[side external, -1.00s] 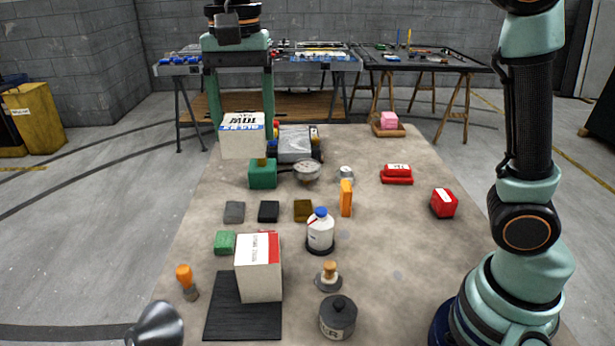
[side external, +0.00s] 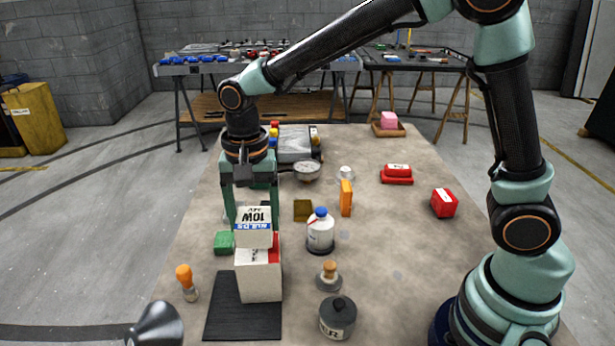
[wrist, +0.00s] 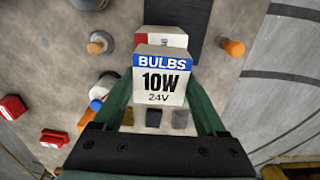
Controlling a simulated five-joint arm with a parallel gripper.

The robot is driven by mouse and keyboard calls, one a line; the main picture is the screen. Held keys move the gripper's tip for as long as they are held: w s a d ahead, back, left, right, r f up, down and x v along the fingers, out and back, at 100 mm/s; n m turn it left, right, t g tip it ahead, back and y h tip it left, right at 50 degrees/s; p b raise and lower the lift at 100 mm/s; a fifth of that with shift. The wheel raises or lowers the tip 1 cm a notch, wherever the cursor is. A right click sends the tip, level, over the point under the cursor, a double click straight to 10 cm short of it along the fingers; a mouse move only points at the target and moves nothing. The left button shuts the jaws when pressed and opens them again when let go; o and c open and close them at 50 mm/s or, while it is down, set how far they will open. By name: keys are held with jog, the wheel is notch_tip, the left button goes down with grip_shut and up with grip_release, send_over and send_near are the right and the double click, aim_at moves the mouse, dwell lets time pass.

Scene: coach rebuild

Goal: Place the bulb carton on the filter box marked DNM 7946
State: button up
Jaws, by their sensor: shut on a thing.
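My gripper (side external: 252,203) is shut on the bulb carton (side external: 254,228), a white box with a blue band. In the wrist view the carton (wrist: 160,84) reads BULBS 10W 24V between the fingers. The carton is over a larger white box with a red side (side external: 258,282), likely the filter box; its marking is not readable. That box stands on a black mat (side external: 225,310), and part of its top is hidden by the carton. In the wrist view it shows just beyond the carton (wrist: 161,39). I cannot tell whether carton and box touch.
Close by are a green block (side external: 224,243), an orange-handled tool (side external: 185,280), a white bottle with blue cap (side external: 320,232), a cork-topped item (side external: 329,276) and a grey lidded pot (side external: 338,318). Red boxes (side external: 444,203) lie farther right.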

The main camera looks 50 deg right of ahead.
jog(key=shift+f, duration=1.25)
jog(key=shift+f, duration=0.1)
jog(key=o, duration=1.3)
